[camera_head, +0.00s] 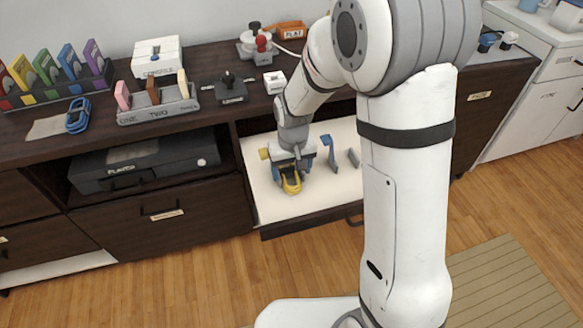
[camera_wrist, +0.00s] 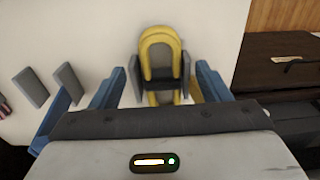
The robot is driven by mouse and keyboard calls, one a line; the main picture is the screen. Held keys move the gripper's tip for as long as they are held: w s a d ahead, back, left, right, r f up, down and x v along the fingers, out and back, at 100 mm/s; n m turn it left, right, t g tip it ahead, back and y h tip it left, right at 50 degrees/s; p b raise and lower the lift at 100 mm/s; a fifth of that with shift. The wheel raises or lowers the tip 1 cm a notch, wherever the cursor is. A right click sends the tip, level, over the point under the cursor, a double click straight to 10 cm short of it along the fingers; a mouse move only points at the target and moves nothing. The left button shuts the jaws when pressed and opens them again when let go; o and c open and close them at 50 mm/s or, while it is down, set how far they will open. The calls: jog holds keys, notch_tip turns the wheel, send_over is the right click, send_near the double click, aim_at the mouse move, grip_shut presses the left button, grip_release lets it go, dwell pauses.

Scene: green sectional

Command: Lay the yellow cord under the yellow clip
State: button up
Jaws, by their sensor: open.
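The yellow cord (camera_head: 291,185) is a coiled loop with a dark band across it, inside the pulled-out drawer. It also shows in the wrist view (camera_wrist: 160,40). My gripper (camera_head: 290,177) points down over the drawer, and its grey-padded blue fingers (camera_wrist: 160,78) stand open on either side of the cord. I cannot tell whether the pads touch it. In the wrist view a yellow sliver (camera_wrist: 196,92) shows beside the right finger, mostly hidden.
A blue upright piece (camera_head: 328,150) and a grey one (camera_head: 353,157) stand in the white-floored drawer (camera_head: 272,208), right of my gripper. A blue coiled cord (camera_head: 77,115) lies on the cluttered cabinet top. My arm hides the drawer's right part.

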notch_tip(320, 180, up, 8)
jog(key=p, duration=0.3)
jog(key=shift+s+f, duration=0.2)
dwell(0.5)
jog(key=s+d+r+m+p, duration=0.1)
jog(key=s+d+r+p, duration=0.3)
jog(key=r, duration=0.6)
jog(key=s+d+r+m+t+p, duration=0.1)
jog(key=s+d+r+p, duration=0.4)
jog(key=s+r+p, duration=0.2)
jog(key=s+d+r+m+p, duration=0.1)
jog(key=s+d+r+p, duration=0.3)
jog(key=r+p, duration=0.5)
notch_tip(320, 180, up, 5)
jog(key=shift+s+d+f+t, duration=0.2)
jog(key=shift+s+d+t, duration=0.15)
jog(key=shift+s, duration=0.5)
jog(key=shift+a, duration=0.1)
